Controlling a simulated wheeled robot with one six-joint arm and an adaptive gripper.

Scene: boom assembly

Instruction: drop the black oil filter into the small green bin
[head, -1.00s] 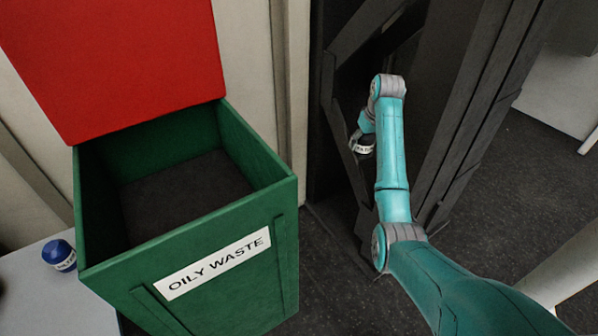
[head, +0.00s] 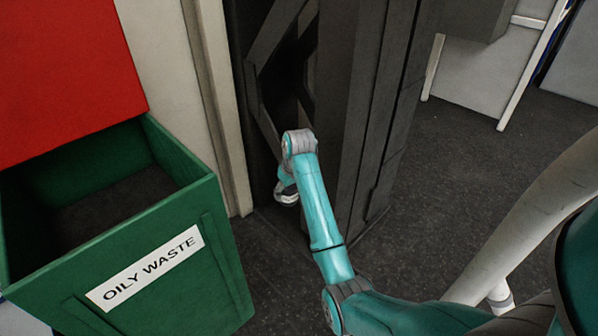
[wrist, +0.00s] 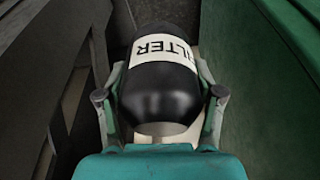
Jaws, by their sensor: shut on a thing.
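The black oil filter (wrist: 160,98), with a white band reading "FILTER", lies between the two fingers of my gripper (wrist: 162,85) in the wrist view. The gripper is shut on it. In the head view my gripper (head: 287,192) is small and partly hidden behind my wrist, and the filter is hard to make out there. The green bin (head: 220,270), labelled "OILY WASTE", stands at the left with its top open and its red lid (head: 65,70) raised. My gripper is to the right of the bin, outside its opening. A green surface, likely the bin's wall, fills the right of the wrist view.
A dark steel column with slanted braces (head: 355,130) stands just behind and right of my gripper. A pale wall post (head: 212,100) rises behind the bin. Dark floor (head: 440,190) is open at the right, with a white-legged stand (head: 520,75) farther back.

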